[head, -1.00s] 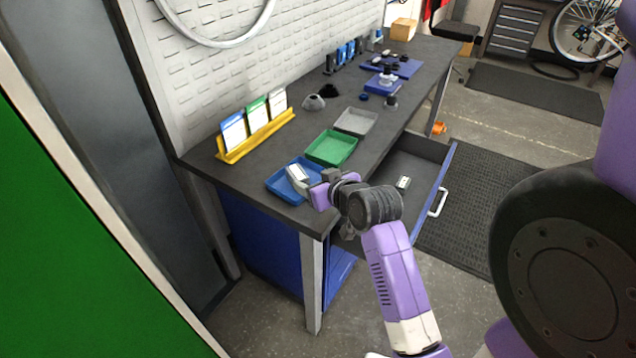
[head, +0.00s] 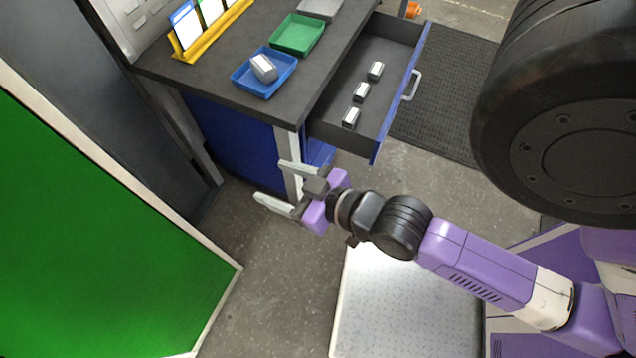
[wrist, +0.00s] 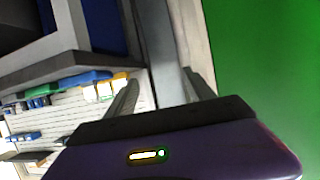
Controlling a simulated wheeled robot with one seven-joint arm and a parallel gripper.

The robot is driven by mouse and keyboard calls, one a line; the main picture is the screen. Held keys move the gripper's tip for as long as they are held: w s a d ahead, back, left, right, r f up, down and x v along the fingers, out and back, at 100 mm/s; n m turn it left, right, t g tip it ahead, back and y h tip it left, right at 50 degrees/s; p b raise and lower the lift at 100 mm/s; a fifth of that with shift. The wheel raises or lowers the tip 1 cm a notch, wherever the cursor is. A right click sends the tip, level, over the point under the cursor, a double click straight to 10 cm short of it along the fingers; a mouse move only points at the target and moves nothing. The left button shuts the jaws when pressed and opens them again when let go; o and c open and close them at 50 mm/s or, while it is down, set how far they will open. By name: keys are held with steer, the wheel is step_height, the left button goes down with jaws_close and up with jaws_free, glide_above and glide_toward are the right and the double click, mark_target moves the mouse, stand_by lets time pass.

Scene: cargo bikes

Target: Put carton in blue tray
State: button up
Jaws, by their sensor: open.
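The blue tray (head: 247,86) sits on the near end of the dark workbench. A small grey-and-white carton (head: 264,67) lies inside it. Three similar small cartons stand in a row in the open drawer: one at the far end (head: 376,70), one in the middle (head: 361,92) and one near the front (head: 351,117). My gripper (head: 268,181) is open and empty, out in front of the bench's near leg, below the tabletop and apart from the tray. In the wrist view both fingers of my gripper (wrist: 165,80) are spread with nothing between them.
A green tray (head: 297,50) and a grey tray (head: 320,12) are beyond the blue one. A yellow rack (head: 212,38) holds cards at the back. The blue drawer (head: 398,105) juts out right of my gripper. A green panel (head: 90,230) stands at left; the floor between is clear.

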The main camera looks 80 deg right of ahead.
steer(key=s+a+r+n+t+y, duration=0.1)
steer(key=s+a+r+n+y, duration=0.2)
steer(key=s+a, duration=0.5)
step_height(320, 180, up, 2)
steer(key=shift+s+a+r+n+t+y, duration=0.2)
steer(key=shift+s+a+n+t+y, duration=0.15)
steer(key=shift+s+y, duration=0.35)
